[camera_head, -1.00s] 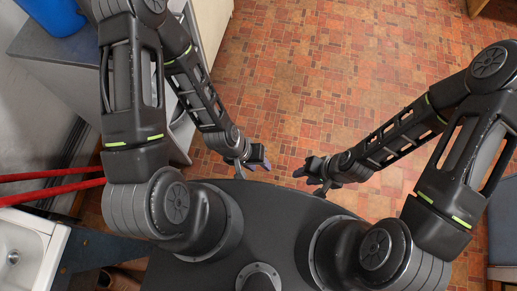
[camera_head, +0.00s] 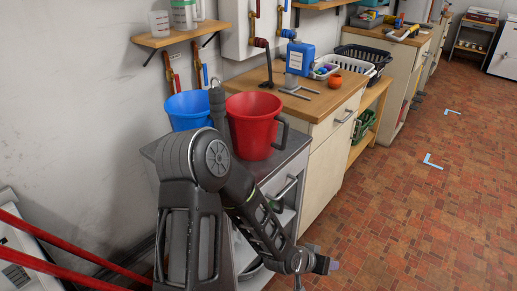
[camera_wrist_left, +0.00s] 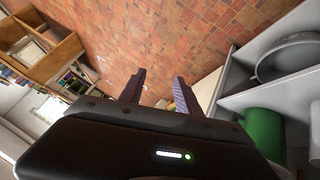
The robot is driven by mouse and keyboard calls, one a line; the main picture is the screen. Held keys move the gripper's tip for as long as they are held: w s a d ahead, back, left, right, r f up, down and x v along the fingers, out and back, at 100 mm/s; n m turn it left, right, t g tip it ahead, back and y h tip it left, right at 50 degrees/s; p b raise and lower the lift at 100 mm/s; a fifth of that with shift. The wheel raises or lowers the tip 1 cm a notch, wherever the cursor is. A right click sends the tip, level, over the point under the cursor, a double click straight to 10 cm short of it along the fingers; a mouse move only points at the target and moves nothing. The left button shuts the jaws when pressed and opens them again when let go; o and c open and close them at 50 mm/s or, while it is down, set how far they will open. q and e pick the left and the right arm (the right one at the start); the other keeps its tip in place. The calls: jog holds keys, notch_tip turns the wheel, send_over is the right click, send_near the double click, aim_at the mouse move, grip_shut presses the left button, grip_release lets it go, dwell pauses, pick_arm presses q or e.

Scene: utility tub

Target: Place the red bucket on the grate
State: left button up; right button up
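The red bucket (camera_head: 252,128) stands upright on a grey cabinet top beside a blue bucket (camera_head: 187,111) in the head view. My left arm passes in front of the cabinet. My left gripper (camera_head: 322,265) is low in front of the cabinet, well below the red bucket and not touching it. In the left wrist view my left gripper (camera_wrist_left: 160,80) has its two fingers apart, with nothing between them. No grate can be made out for certain; grey metal bars (camera_head: 298,91) lie on the wooden counter below a blue box. My right gripper is out of view.
A green container (camera_wrist_left: 262,132) and a pan (camera_wrist_left: 288,57) sit on shelves by the left wrist.

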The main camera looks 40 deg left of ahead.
pick_arm(q)
jog(key=w+a+r+t+y+b, duration=0.25)
jog(key=w+a+r, duration=0.35)
jog(key=a, duration=0.3)
jog(key=m+t+y+b, duration=0.1)
jog(key=t+y+b, duration=0.35)
jog(key=t, duration=0.25)
send_near(284, 133)
jog(key=x, duration=0.6)
jog(key=shift+s+a, duration=0.1)
jog(key=shift+a, duration=0.1)
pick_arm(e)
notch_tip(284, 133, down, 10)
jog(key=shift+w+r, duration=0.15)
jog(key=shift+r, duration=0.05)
pick_arm(q)
jog(key=shift+x, duration=1.1)
jog(key=shift+w, duration=0.2)
